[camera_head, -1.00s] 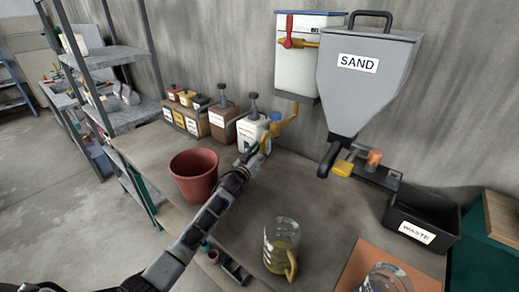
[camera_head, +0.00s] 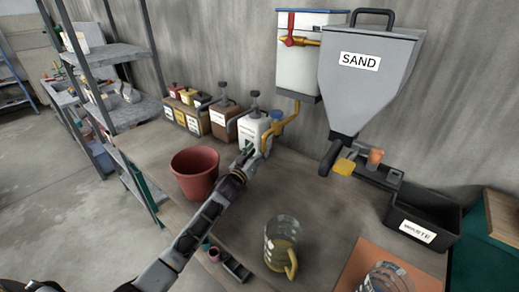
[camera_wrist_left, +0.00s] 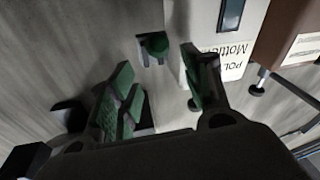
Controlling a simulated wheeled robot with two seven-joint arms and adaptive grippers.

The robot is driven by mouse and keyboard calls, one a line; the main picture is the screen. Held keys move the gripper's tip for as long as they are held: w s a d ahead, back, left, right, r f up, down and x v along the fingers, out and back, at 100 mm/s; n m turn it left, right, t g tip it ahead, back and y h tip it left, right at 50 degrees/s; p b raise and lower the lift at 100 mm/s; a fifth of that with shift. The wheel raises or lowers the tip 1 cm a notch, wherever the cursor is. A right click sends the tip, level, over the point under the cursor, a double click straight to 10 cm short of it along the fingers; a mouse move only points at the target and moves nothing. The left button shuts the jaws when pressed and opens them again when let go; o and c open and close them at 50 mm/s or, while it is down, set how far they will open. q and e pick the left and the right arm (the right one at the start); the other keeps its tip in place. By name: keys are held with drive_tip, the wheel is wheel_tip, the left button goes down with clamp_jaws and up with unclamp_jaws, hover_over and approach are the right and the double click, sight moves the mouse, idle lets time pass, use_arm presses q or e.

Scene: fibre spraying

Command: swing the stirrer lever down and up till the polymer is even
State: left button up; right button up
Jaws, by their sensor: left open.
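A white wall tank (camera_head: 300,65) has a red lever (camera_head: 289,32) on its front, pointing up. A bent yellow pipe or arm (camera_head: 285,122) hangs below the tank. I cannot tell which of these is the stirrer lever. In the left wrist view the green-padded fingers (camera_wrist_left: 162,85) stand apart. A small green knob (camera_wrist_left: 153,45) shows beyond them, beside a white labelled container (camera_wrist_left: 225,55). My right gripper is not in view.
A red pot (camera_head: 194,178) stands left of my left arm. A glass jug (camera_head: 280,245) stands in front. A grey SAND hopper (camera_head: 365,85) overhangs the bench. A black waste bin (camera_head: 425,215) is at right, several labelled boxes (camera_head: 185,115) at back left.

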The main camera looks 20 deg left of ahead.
use_arm(q)
drive_tip(key=shift+v, duration=2.2)
drive_tip(key=shift+d, duration=0.1)
drive_tip(key=shift+w, duration=0.15)
